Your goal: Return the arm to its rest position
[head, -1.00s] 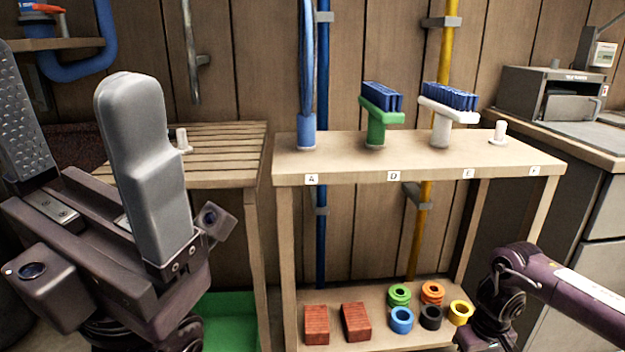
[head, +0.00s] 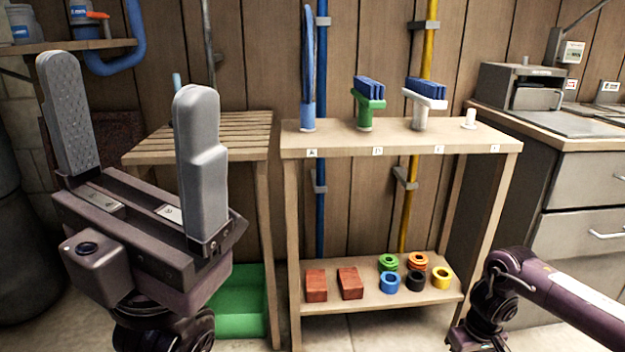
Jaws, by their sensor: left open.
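My left gripper (head: 128,150) stands upright at the left of the head view. Its two grey fingers are wide apart with nothing between them. It is in front of the slatted bench and hides part of it. My right arm (head: 555,295) shows at the lower right, bent in front of the shelf stand's right side. Its gripper is out of view.
A wooden stand (head: 400,140) holds a blue upright item (head: 308,85), a green brush (head: 368,103), a white brush (head: 423,103) and a white peg (head: 469,119). Its lower shelf has red bricks (head: 316,285) and several coloured rings. A slatted bench (head: 235,145) and grey cabinet (head: 580,200) flank it.

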